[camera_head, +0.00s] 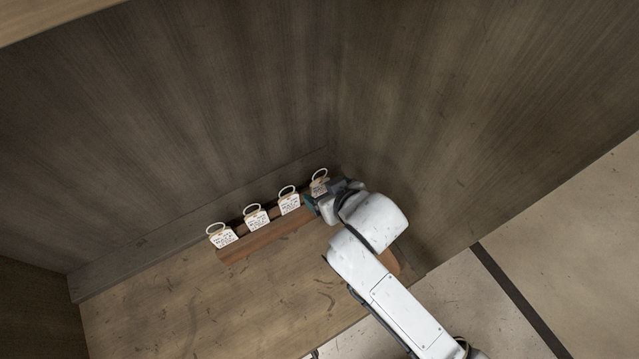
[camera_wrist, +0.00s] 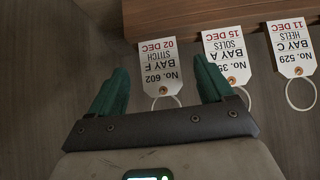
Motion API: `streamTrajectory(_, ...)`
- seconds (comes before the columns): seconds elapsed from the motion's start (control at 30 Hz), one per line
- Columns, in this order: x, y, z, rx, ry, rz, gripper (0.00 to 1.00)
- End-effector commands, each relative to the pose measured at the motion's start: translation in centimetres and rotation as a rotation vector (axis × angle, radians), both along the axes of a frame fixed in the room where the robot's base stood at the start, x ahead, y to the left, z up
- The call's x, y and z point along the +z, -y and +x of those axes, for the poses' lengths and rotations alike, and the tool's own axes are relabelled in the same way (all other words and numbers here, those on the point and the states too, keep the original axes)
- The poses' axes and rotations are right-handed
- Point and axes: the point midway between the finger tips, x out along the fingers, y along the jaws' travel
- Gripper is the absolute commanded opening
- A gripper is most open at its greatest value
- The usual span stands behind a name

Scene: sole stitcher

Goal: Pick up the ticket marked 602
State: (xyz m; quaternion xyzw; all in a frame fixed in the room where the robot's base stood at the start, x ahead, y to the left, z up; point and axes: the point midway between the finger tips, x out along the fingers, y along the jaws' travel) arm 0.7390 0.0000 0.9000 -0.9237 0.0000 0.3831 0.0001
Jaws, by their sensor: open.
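The ticket marked 602 (camera_wrist: 161,72) is a white card reading "BAY F, STITCH, 02 DEC", upside down in the wrist view, with a ring (camera_wrist: 166,100) at its lower end. It hangs at the edge of a brown wooden rack. In the head view it appears to be the rightmost ticket (camera_head: 319,187), partly hidden by my gripper. My gripper (camera_wrist: 160,70) is open, with its green fingers on either side of this ticket in the wrist view. No contact with it is visible. The right finger overlaps part of the neighbouring ticket's edge.
The neighbouring ticket (camera_wrist: 229,52) reads "BAY A, SOLES", its number partly hidden. Ticket 529 (camera_wrist: 292,48) is beyond it. The wooden rack (camera_head: 265,240) stands on a bench (camera_head: 200,300) near a corner of dark walls. The bench front is clear.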

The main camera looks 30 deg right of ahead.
Motion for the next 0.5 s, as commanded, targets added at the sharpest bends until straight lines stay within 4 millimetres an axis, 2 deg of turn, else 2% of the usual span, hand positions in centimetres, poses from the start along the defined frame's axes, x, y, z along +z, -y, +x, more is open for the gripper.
streamTrajectory(0.2, -1.6, 0.0, 1.7, 0.000, 0.000, 0.000, 0.81)
streamTrajectory(0.5, -1.8, 0.0, 1.9, 0.000, 0.001, 0.000, 0.80)
